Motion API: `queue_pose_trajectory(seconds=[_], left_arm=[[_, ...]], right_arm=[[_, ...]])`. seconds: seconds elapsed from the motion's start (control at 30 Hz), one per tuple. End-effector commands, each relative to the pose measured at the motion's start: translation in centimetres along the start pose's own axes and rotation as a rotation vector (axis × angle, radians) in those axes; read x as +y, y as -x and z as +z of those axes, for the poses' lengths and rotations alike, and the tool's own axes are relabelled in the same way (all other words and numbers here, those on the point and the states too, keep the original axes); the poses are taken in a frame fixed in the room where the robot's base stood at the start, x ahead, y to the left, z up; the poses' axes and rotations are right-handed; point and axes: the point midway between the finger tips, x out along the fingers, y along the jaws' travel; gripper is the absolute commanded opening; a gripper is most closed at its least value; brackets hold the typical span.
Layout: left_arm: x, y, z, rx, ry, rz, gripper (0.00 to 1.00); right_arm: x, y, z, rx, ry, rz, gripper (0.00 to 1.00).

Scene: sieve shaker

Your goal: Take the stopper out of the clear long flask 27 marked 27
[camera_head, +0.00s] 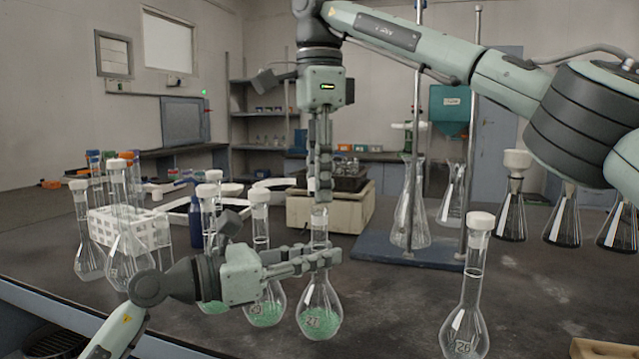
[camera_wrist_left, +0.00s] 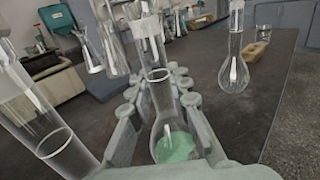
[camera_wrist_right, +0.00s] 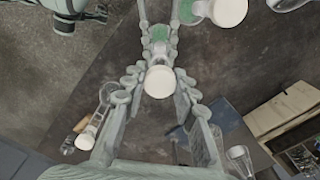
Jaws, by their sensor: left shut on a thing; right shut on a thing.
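The clear long flask 27 (camera_head: 319,312) stands upright on the bench with green granules in its bulb and its number on the front. My left gripper (camera_head: 318,258) is shut around its neck, above the bulb; the flask also shows in the left wrist view (camera_wrist_left: 172,140).
Stoppered flask 26 (camera_head: 466,325) stands at the right front. Another green-filled flask (camera_head: 264,300) stands close to the left of flask 27. Clear flasks (camera_head: 128,268) and a white rack are further left.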

Motion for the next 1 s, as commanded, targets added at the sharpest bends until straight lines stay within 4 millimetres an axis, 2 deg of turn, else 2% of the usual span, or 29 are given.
queue_pose_trajectory(seconds=[0.23, 0.53, 0.8, 0.83, 1.0], left_arm=[[0.0, 0.0, 0.0, 0.000, 0.000, 0.000, 0.00], [0.0, 0.0, 0.0, 0.000, 0.000, 0.000, 0.00], [0.0, 0.0, 0.0, 0.000, 0.000, 0.000, 0.00], [0.0, 0.0, 0.0, 0.000, 0.000, 0.000, 0.19], [0.0, 0.0, 0.0, 0.000, 0.000, 0.000, 0.40]], right_arm=[[0.0, 0.3, 0.0, 0.001, 0.000, 0.000, 0.00], [0.0, 3.7, 0.0, 0.003, -0.003, -0.002, 0.00], [0.0, 4.0, 0.0, 0.000, 0.001, 0.000, 0.00], [0.0, 4.0, 0.0, 0.000, 0.001, 0.000, 0.00], [0.0, 4.0, 0.0, 0.000, 0.001, 0.000, 0.00]])
